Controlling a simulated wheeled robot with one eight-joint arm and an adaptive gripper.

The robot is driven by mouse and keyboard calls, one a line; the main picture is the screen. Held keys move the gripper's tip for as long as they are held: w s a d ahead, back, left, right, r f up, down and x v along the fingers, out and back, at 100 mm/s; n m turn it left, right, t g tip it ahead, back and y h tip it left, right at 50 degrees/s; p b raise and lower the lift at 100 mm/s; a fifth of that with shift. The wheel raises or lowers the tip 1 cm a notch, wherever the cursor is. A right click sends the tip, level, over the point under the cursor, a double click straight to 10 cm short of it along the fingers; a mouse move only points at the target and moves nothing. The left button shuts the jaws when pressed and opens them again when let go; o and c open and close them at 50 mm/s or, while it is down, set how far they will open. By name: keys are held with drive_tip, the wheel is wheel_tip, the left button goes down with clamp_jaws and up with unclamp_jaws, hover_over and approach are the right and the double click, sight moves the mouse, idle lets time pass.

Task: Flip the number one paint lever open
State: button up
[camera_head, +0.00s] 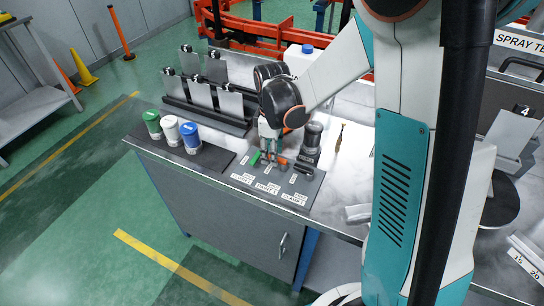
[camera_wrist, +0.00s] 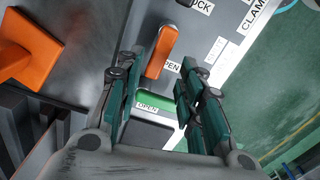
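A dark lever panel (camera_head: 296,188) lies at the bench's front edge with white labels, one of which seems to read PAINT. It bears a green lever (camera_head: 255,158) on the left and an orange lever (camera_head: 282,160) in the middle. My gripper (camera_head: 268,150) is low over the panel at these levers and partly hides them. In the wrist view my gripper (camera_wrist: 160,78) is open. The orange lever (camera_wrist: 162,52) lies between and just beyond the fingertips. A green part (camera_wrist: 165,108) beside an OPEN label lies between the fingers. Contact cannot be told.
Green, white and blue capped cans (camera_head: 171,131) stand left of the panel. A rack with grey plates (camera_head: 212,98) stands behind. A dark cylinder device (camera_head: 312,137) stands close right of the gripper. An orange part (camera_wrist: 28,48) shows in the wrist view.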

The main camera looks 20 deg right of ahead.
drive_tip(key=shift+f, duration=0.55)
clamp_jaws()
drive_tip(key=shift+w+d+m, duration=0.2)
drive_tip(key=shift+d+m, duration=0.05)
drive_tip(key=shift+m, duration=0.75)
unclamp_jaws()
